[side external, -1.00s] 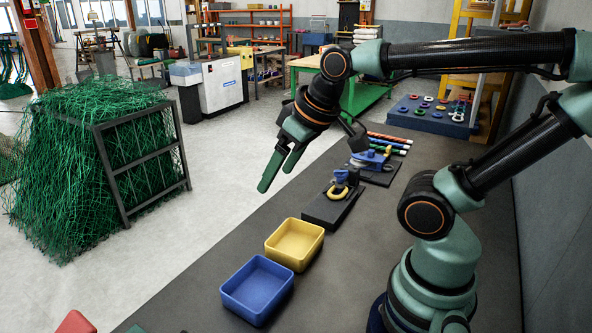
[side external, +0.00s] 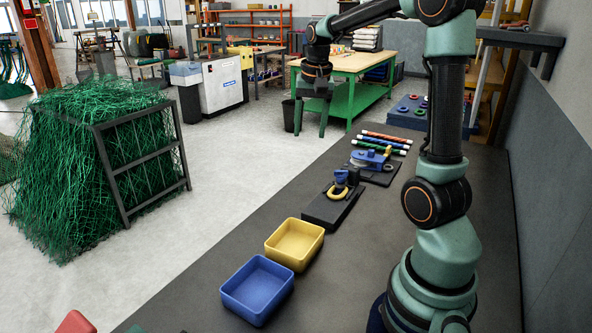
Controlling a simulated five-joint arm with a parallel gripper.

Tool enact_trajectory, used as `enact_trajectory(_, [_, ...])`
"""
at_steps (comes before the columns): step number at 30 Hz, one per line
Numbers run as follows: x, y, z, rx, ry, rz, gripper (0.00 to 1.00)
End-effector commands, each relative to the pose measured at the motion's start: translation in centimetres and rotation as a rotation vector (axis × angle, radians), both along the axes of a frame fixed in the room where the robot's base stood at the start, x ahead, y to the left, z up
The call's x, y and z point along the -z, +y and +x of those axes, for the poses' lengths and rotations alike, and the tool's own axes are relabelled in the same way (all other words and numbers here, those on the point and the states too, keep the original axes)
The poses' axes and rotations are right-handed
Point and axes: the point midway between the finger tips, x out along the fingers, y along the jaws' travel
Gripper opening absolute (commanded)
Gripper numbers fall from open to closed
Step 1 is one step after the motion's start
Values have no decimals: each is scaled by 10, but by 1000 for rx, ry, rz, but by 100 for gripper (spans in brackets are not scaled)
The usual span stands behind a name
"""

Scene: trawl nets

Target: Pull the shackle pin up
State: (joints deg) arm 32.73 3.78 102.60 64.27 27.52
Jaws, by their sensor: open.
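The shackle (side external: 338,194) is a yellow ring-like piece on a dark block (side external: 322,212) on the bench. A blue upright part (side external: 341,177), which looks like the shackle pin, stands at its back; its fine shape is too small to tell. My gripper (side external: 311,123) points downward with two green fingers spread apart. It is empty and appears above and a little left of the shackle in the picture, well clear of it.
A blue fixture (side external: 371,160) on a dark plate stands behind the shackle, with several coloured rods (side external: 384,140) beyond. A yellow tray (side external: 294,262) and a blue tray (side external: 257,312) stand in front. The bench (side external: 375,232) right of the shackle is clear.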

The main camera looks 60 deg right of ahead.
Motion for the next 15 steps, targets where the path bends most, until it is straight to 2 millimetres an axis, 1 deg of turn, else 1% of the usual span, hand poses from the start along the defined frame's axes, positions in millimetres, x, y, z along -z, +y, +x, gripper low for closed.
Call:
enact_trajectory(1, [9, -25, -3, 88, 23, 21, 60])
enact_trajectory(3, [20, -54, -8, 199, 47, 48, 60])
enact_trajectory(6, [34, -88, -18, 336, 76, 79, 60])
enact_trajectory(9, [46, -113, -28, 437, 95, 103, 60])
enact_trajectory(10, [49, -118, -30, 458, 101, 109, 60])
enact_trajectory(12, [53, -127, -35, 496, 107, 118, 60])
enact_trajectory(15, [58, -132, -38, 520, 113, 124, 60])
